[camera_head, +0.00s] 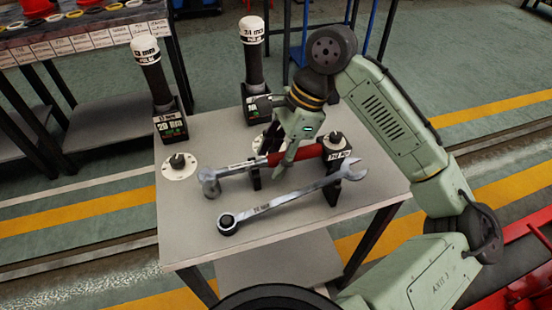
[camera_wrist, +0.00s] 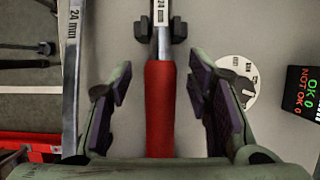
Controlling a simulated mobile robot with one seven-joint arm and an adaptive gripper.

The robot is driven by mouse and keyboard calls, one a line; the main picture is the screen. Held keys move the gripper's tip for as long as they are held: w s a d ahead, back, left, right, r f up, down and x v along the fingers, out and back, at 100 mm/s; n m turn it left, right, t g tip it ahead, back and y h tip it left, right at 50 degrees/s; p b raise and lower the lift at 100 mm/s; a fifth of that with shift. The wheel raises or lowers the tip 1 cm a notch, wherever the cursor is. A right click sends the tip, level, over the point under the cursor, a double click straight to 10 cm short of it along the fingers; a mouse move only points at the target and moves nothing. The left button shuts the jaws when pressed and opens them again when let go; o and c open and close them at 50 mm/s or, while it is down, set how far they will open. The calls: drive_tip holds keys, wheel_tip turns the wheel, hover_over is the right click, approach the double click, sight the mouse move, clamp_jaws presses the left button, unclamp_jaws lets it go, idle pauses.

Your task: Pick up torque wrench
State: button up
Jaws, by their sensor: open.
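The torque wrench has a red handle (camera_head: 306,153) and a silver shaft (camera_head: 238,170). It rests on black holders on the grey table. In the wrist view its red handle (camera_wrist: 159,110) runs up the middle, with the shaft beyond it in a black holder (camera_wrist: 172,29). My gripper (camera_head: 283,165) is over the handle in the head view. In the wrist view my gripper (camera_wrist: 158,78) is open, with one finger on each side of the handle and visible gaps between. The lower end of the handle is hidden by my gripper body.
A silver combination spanner (camera_head: 280,202) lies close beside the torque wrench and passes near my left finger in the wrist view (camera_wrist: 72,70). Two tall black testers (camera_head: 153,75) (camera_head: 252,60) stand at the table's back. The table's (camera_head: 190,235) front left is clear.

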drive_tip(key=shift+c, duration=0.3)
clamp_jaws()
idle(0.6)
